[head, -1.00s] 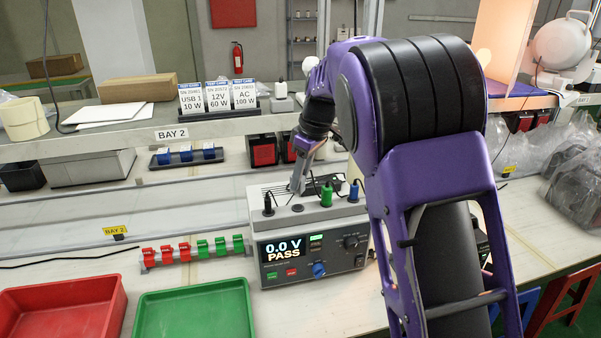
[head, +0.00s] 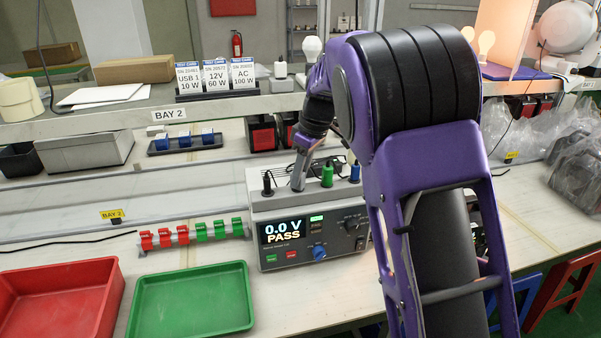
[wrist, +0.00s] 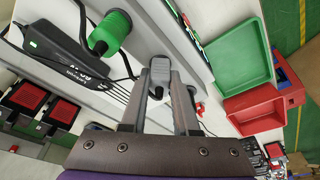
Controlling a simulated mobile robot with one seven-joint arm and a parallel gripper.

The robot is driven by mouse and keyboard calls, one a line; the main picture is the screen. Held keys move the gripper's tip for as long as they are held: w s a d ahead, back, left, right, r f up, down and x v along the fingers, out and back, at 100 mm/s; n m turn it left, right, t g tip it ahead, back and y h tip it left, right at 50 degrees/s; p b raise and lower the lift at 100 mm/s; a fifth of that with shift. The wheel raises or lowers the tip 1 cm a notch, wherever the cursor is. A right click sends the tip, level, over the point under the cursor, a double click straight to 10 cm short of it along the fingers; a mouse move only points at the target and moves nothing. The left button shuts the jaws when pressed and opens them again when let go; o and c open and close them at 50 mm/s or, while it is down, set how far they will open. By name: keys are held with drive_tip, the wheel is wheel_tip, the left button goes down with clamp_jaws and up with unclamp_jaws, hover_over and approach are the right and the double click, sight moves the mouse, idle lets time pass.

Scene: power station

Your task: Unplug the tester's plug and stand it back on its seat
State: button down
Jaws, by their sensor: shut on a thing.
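The tester (head: 315,240) stands on the bench in the head view, its screen reading 0.0 V PASS. Along its top stand a black plug (head: 267,184), a green plug (head: 327,176) and a blue plug (head: 355,172). My gripper (head: 298,187) is low at the tester's top, between the black and green plugs. In the wrist view its fingers are shut on a grey plug (wrist: 160,70); the fingers partly hide it, and I cannot tell whether it touches the top. The green plug (wrist: 110,35) stands left of the fingers there.
A red tray (head: 60,300) and a green tray (head: 192,302) lie at the front left. A row of red and green clips (head: 190,234) sits left of the tester. The shelf edge (head: 60,135) with cards (head: 216,75) runs behind. My arm hides the bench on the right.

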idle(0.5)
drive_tip(key=c, duration=0.6)
unclamp_jaws()
